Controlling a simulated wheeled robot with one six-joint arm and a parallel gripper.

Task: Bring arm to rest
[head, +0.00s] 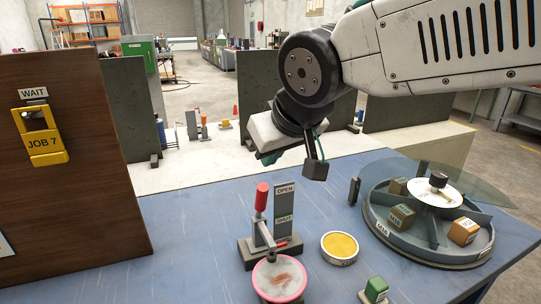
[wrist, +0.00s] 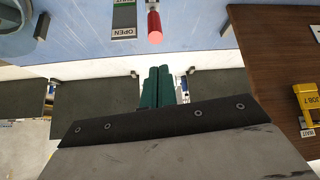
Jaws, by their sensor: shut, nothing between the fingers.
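My arm reaches in from the upper right of the head view, bent down at the wrist above the blue table. My gripper (head: 268,158) hangs in the air behind the clamp stand, clear of the table and partly hidden by its own body. In the wrist view its two green fingers (wrist: 158,72) are side by side and closed, with nothing between them. No object is in contact with the fingers in either view.
A red-handled clamp (head: 262,198) stands by an OPEN/SHUT plate (head: 284,212), with a pink-rimmed disc (head: 279,281) in front. Right are a yellow-topped tin (head: 340,245), green block (head: 376,289) and divided carousel (head: 388,238). A brown board (head: 85,215) stands left.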

